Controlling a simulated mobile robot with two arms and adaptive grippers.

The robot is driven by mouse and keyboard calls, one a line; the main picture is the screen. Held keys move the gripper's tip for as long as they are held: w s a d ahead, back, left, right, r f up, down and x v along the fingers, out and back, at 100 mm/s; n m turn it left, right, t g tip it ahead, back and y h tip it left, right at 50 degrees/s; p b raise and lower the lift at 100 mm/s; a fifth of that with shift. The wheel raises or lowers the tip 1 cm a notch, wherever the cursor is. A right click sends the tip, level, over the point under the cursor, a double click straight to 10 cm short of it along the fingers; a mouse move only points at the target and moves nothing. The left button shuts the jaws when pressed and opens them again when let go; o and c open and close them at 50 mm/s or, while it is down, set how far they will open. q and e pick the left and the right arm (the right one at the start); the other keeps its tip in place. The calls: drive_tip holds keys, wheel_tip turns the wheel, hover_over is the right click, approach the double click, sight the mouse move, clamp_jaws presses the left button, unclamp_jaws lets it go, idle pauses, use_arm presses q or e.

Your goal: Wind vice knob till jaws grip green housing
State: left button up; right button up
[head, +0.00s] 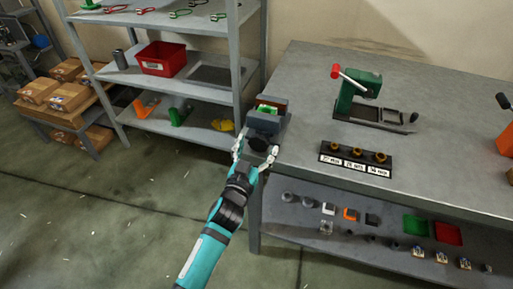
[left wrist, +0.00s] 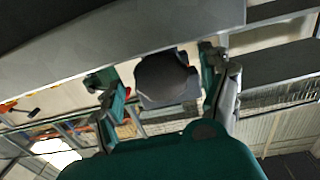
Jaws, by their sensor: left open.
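The grey vice (head: 264,124) sits at the left corner of the workbench. The green housing (head: 267,109) lies between its jaws; from here I cannot tell whether the jaws touch it. The dark round vice knob (head: 261,143) faces my left arm. My left gripper (head: 255,152) is open at the knob, with one finger on each side. In the left wrist view the knob (left wrist: 163,78) shows between the spread fingers of the left gripper (left wrist: 165,90), with gaps on both sides. My right gripper is not in view.
The workbench (head: 305,100) also bears a green press with a red handle (head: 357,91) and a black rack with brass fittings (head: 357,158). A lower shelf (head: 290,218) holds small parts. Grey shelving (head: 225,85) stands close behind the vice. The floor at left is clear.

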use_arm(q)
drive_tip(key=c, duration=1.2)
drive_tip(key=shift+o, duration=0.2)
drive_tip(key=shift+m, duration=0.3)
drive_tip(key=shift+m+p, duration=0.4)
drive_tip(key=shift+m, duration=2.7)
drive_tip(key=shift+a+f, duration=0.1)
drive_tip(key=o, duration=1.2)
drive_tip(key=shift+c, duration=0.2)
